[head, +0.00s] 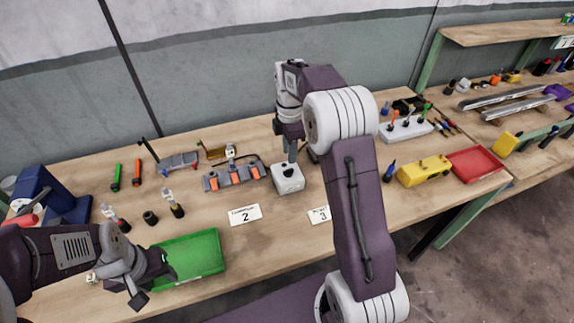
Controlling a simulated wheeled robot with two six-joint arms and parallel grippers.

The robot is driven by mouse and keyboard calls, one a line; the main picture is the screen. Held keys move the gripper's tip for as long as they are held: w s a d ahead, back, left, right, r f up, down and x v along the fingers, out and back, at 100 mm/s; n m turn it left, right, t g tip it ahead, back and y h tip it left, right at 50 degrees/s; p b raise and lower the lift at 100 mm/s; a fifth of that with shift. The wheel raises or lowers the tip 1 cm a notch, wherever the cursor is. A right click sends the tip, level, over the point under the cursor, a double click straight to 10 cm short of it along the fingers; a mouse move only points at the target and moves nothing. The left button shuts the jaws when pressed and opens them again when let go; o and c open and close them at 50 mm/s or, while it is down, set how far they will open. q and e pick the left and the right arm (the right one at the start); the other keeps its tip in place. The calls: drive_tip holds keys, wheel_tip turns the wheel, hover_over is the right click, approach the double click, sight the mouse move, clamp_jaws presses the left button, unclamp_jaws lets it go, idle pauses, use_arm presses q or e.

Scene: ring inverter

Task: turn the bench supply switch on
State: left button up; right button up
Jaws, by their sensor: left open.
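A small white-grey box (289,181) with a dark round mark on its front stands mid-bench; it may be the bench supply, but its switch is too small to make out. My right gripper (291,155) points down at the top of this box, touching it or just above it. My own arm partly covers that gripper, so its jaws cannot be read. My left gripper (152,284) is open and empty at the lower left, over the near left part of the green tray (205,252).
An orange-and-grey block row (235,177) sits just left of the box. Cards marked 2 (245,215) and 3 (319,215) lie in front. A yellow block (424,170) and red tray (475,164) are to the right. The bench between card 2 and the green tray is clear.

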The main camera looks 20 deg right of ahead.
sight(289, 170)
drive_tip(key=f, duration=0.7)
drive_tip(key=shift+w, duration=0.3)
drive_tip(key=shift+s+f, duration=0.1)
drive_tip(key=shift+f, duration=0.3)
drive_tip(key=shift+a+f, duration=0.1)
clamp_jaws()
